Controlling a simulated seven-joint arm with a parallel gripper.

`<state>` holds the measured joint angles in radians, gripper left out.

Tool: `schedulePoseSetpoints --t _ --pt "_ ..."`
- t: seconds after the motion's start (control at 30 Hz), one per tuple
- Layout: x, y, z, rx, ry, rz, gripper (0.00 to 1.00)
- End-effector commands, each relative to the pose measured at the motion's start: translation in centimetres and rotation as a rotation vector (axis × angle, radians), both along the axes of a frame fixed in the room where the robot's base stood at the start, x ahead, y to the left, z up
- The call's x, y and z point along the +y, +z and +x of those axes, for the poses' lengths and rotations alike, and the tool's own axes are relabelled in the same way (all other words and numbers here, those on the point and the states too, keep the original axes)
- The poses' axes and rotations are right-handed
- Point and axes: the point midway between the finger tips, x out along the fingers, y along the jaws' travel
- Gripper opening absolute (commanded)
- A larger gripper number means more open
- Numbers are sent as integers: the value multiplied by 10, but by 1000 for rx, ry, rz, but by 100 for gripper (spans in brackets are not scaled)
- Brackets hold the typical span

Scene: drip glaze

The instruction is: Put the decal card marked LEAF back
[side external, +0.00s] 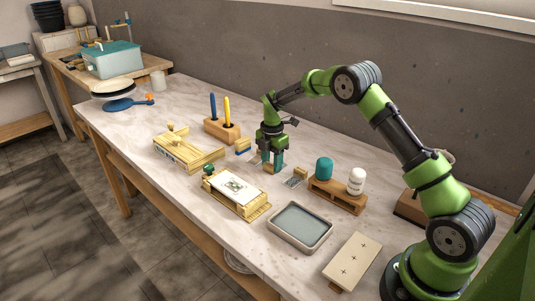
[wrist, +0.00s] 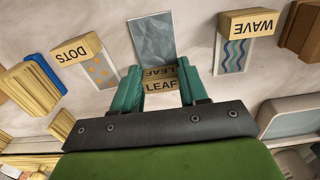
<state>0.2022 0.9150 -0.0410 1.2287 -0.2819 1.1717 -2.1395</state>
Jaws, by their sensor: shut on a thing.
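My gripper (side external: 270,167) stands low over the middle of the table, its teal fingers shut on the wooden block marked LEAF. In the wrist view, the LEAF block (wrist: 161,86) sits between the fingertips, with a second, darker LEAF label on its far side. A grey-blue patterned rectangle (wrist: 152,38) lies just beyond it; I cannot tell whether it is joined to the block. My gripper hides the near side of the block, and no leaf picture shows there. A leaf design shows on the white tile (side external: 236,187) in the wooden jig.
The DOTS card (wrist: 76,50) is left of my gripper and the WAVE card (wrist: 248,23) right. A bottle rack (side external: 337,196), grey tray (side external: 300,246) and tool block (side external: 222,131) stand nearby. A wooden frame (side external: 185,155) is at left.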

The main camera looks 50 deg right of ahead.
Motion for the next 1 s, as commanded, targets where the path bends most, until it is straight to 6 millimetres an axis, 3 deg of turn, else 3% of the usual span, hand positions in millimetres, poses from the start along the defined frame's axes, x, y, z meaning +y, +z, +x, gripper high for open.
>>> schedulePoseSetpoints --t 0.27,0.3,0.47,0.77,0.87,1.0 --pt "0 -2 0 -1 0 0 10" --pt "0 -3 0 -1 0 0 45" --pt "0 -2 0 -1 0 0 69" --pt "0 0 0 -2 0 0 69" --pt "0 7 1 -3 0 -1 69" --pt "0 32 1 -5 -1 -1 69"
